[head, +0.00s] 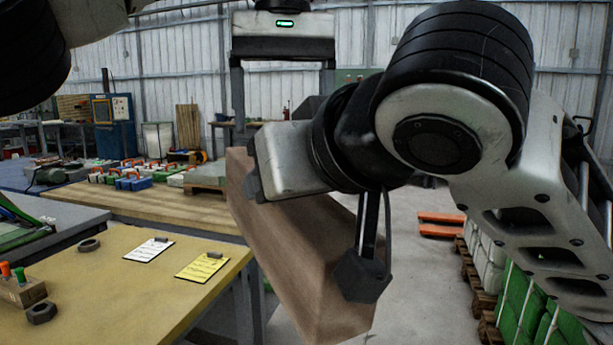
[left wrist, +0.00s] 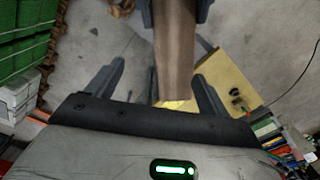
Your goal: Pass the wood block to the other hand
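The wood block (head: 290,255) is a long brown bar, tilted in the air in front of the tables. My right gripper (head: 345,270) is shut on it; one dark finger pad lies on the block's side, and the other finger is hidden behind the block. In the left wrist view the block (left wrist: 175,50) reaches down from the top between the right gripper's fingers. My left gripper (head: 283,105) is open at the back, fingers pointing down. In the left wrist view the block's near end lies between the left gripper's spread fingers (left wrist: 158,72), with gaps on both sides.
A yellow-topped table (head: 130,290) at lower left holds papers (head: 203,266), a hex nut (head: 42,313) and a small block with coloured pegs (head: 22,290). A wooden bench (head: 150,202) stands behind. Stacked sacks on pallets (head: 530,310) stand at right. Grey floor is clear between.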

